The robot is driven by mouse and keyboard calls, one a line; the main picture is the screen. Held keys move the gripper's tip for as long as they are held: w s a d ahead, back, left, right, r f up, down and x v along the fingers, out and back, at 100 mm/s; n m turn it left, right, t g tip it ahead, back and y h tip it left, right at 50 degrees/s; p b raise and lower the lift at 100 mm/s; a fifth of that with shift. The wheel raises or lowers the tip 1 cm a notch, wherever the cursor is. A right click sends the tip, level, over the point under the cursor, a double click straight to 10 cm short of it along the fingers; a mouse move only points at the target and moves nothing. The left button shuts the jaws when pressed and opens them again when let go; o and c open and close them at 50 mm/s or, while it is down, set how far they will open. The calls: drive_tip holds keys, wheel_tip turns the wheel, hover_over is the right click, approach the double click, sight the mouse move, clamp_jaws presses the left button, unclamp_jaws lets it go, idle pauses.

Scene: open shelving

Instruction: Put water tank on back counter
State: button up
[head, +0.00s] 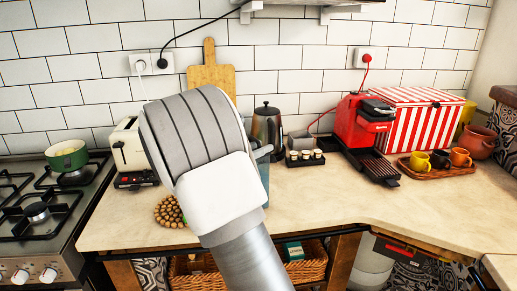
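A bluish-grey, see-through container (264,172), which looks like the water tank, shows in part just right of my arm's pale end link. Its left side is hidden by the arm, and I cannot tell whether it stands on the counter or is held. My gripper's fingers are hidden behind my large grey and white arm link. The back counter (330,205) is the beige worktop along the tiled wall.
A red coffee machine (362,125), a striped box (418,115) and a tray of cups (432,170) stand at right. A kettle (267,124) is behind the container. A toaster (129,147) and stove (40,212) are at left. The front middle counter is clear.

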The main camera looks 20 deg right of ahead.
drive_tip(key=shift+r+p, duration=0.2)
drive_tip(key=shift+p, duration=0.1)
drive_tip(key=shift+s+a+f, duration=0.1)
drive_tip(key=shift+a, duration=0.3)
drive_tip(key=v, duration=1.1)
drive_tip(key=s+d+f+n+g+y, duration=0.1)
drive_tip(key=s+d+n+g+y, duration=0.2)
drive_tip(key=s, duration=0.5)
drive_tip(key=s+d+n+g+y, duration=0.2)
drive_tip(key=s+y, duration=0.3)
drive_tip(key=s, duration=0.3)
drive_tip(key=s+a+n+t+y, duration=0.5)
drive_tip(key=s+a+n+y, duration=0.3)
drive_tip(key=s, duration=0.4)
drive_tip(key=shift+a+n+y, duration=0.3)
drive_tip(key=shift+a+y, duration=0.3)
drive_tip(key=shift+a, duration=0.35)
